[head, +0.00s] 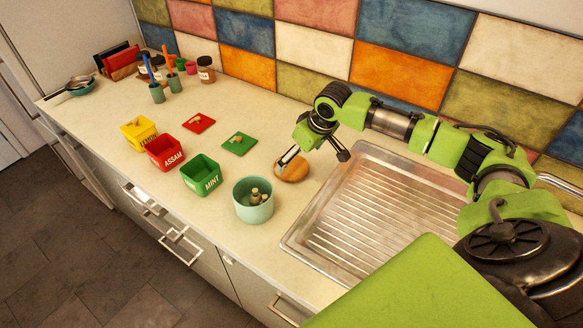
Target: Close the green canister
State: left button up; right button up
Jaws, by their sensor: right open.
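The green canister (203,184), labelled MINT, stands open-topped near the front edge of the counter. A flat green lid (239,146) with a small wooden knob lies on the counter behind it and to its right. My right gripper (316,156) is open and empty, with its fingers spread above the counter. It is to the right of the green lid, beside the sink's drainboard, and one finger overlaps a round wooden piece (294,171) in the picture. My left gripper is not in view.
A red canister (167,162) labelled ASSAM and a yellow canister (142,143) stand left of the green one. A red lid (198,124) lies behind them. A teal pot (254,212) holding small pieces stands right of the green canister. Jars and cups line the back left.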

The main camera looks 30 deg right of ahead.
aim_at(293, 167)
jog(key=shift+f, duration=0.2)
jog(key=p+x, duration=0.2)
jog(key=x, duration=0.2)
jog(key=shift+a+f, duration=0.1)
jog(key=shift+f, duration=0.1)
jog(key=shift+w+f, duration=0.1)
jog(key=shift+f, duration=0.1)
jog(key=shift+c, duration=0.4)
jog(key=c, duration=1.1)
